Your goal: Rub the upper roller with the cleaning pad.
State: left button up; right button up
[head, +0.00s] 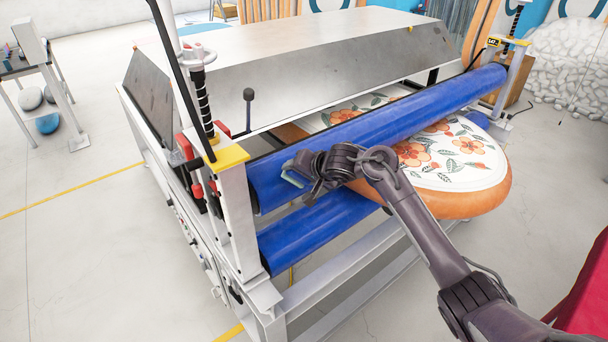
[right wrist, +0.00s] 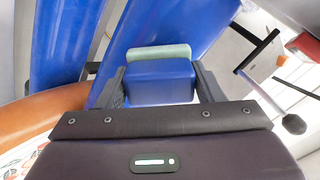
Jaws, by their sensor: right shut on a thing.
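The upper roller (head: 400,115) is a long blue cylinder across the front of the machine. The lower roller (head: 315,228), also blue, lies beneath it. My right gripper (head: 302,170) is at the left part of the upper roller, on its near side. In the right wrist view my right gripper (right wrist: 160,88) is shut on the cleaning pad (right wrist: 158,52), a blue block with a pale green face pointing away from me. The pad (head: 293,177) shows small in the head view, close against the upper roller; I cannot tell whether they touch. My left gripper is out of view.
A flowered board with an orange rim (head: 455,204) sticks out between the rollers, right of my gripper. A white post with a yellow cap (head: 230,158) stands at the rollers' left end. A black-knobbed lever (head: 249,95) rises behind. Floor at left is mostly clear.

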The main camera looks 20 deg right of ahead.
jog(key=shift+b+x, duration=0.5)
jog(key=shift+x, duration=0.55)
dwell(0.5)
jog(key=shift+r, duration=0.1)
jog(key=shift+w+d+r+p, duration=0.1)
jog(key=shift+w+d+p, duration=0.15)
jog(key=shift+d+p, duration=0.5)
jog(key=shift+w+d, duration=0.15)
jog(key=shift+d, duration=0.45)
jog(key=shift+w+d, duration=0.2)
jog(key=shift+d, duration=0.35)
jog(key=shift+a+p, duration=0.1)
jog(key=shift+p, duration=0.45)
jog(key=shift+s+a+p, duration=0.25)
jog(key=shift+a+p, duration=0.3)
jog(key=shift+a, duration=0.25)
jog(key=shift+s+a+f, duration=0.15)
jog(key=shift+s+a, duration=0.05)
jog(key=shift+a, duration=0.35)
jog(key=shift+s+a+f, duration=0.1)
jog(key=shift+s+a, duration=0.1)
jog(key=shift+a, duration=0.35)
jog(key=shift+s, duration=0.15)
